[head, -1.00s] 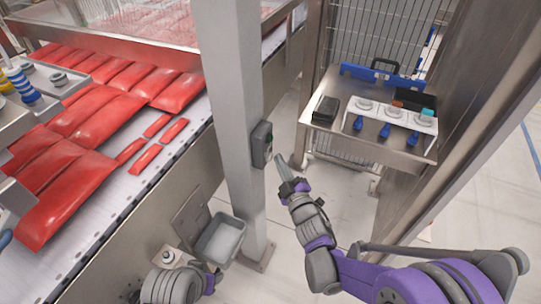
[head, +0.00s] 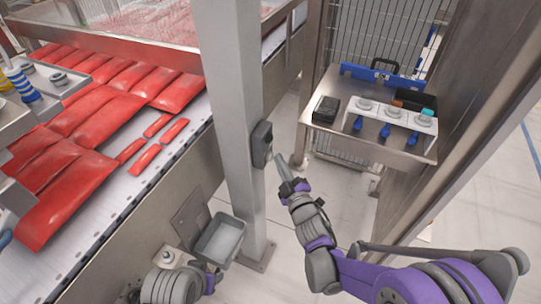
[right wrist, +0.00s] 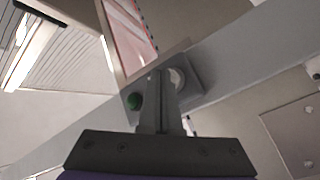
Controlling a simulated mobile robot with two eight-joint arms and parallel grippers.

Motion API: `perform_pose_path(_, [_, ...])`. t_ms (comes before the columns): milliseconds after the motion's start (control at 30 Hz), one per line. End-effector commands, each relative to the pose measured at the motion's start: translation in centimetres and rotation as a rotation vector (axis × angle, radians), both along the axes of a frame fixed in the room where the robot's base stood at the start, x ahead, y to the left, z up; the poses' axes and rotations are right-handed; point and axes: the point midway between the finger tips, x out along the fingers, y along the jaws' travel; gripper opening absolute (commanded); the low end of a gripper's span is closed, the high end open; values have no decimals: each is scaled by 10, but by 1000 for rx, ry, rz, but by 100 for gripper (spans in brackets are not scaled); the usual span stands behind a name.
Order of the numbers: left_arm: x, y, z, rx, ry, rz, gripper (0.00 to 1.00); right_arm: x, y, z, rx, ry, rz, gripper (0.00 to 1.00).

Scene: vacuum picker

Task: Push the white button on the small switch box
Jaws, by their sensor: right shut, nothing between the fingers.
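The small switch box (head: 261,145) is dark grey and fixed to the side of the grey metal post. In the right wrist view the box (right wrist: 196,82) shows a green button (right wrist: 135,101) at left and a white button (right wrist: 178,77) at right, the white one partly hidden behind my fingers. My right gripper (head: 280,160) is shut and empty, its fingertips pointing at the box from close by. In the right wrist view the fingers (right wrist: 157,75) overlap the box between the two buttons; I cannot tell whether they touch it.
The tall post (head: 232,100) stands between a conveyor (head: 150,195) with red packs and a metal table (head: 390,150) bearing blue-handled tools and a white holder. A grey bin (head: 220,240) hangs low beside the post. A brown-grey frame (head: 450,140) rises at right.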

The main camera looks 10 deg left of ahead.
Motion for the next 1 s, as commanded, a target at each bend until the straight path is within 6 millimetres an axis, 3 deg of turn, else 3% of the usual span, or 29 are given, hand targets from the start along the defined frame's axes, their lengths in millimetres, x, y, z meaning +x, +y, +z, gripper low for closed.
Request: perform_pose_path(1000, [0, 0, 1, 0, 0, 0, 50, 3, 9, 0, 2, -1, 2, 0])
